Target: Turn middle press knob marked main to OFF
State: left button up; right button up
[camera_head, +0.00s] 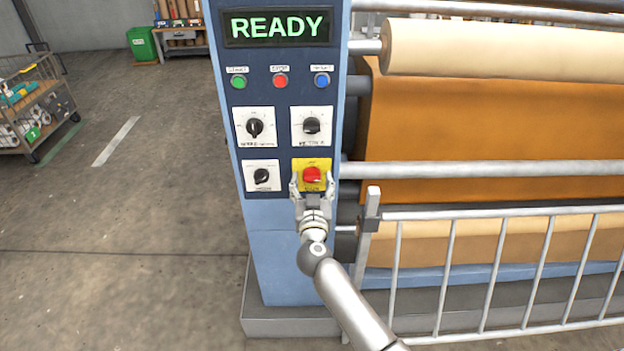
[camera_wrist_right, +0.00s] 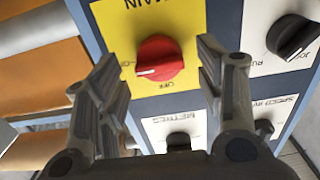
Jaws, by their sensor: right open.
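The red main knob (camera_head: 312,174) sits on a yellow plate (camera_head: 299,163) at the lower right of the blue control panel. In the right wrist view, the knob (camera_wrist_right: 158,56) has a white pointer mark toward the picture's left, slightly down. The plate (camera_wrist_right: 195,25) reads MAIN at the top, upside down, and OFF below the knob. My right gripper (camera_head: 312,188) is open, its fingers on either side of the knob. In the wrist view, gaps show between the knob and both fingers (camera_wrist_right: 162,75). My left gripper is not in view.
Black knobs on white plates (camera_head: 254,127) (camera_head: 311,126) (camera_head: 263,176) surround the yellow plate. Above are green, red and blue buttons (camera_head: 280,81) and a READY display (camera_head: 278,27). A metal railing (camera_head: 490,215) and rollers stand at the right.

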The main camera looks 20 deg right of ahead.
jog(key=shift+w+d, duration=0.15)
jog(key=shift+w, duration=0.35)
jog(key=c, duration=1)
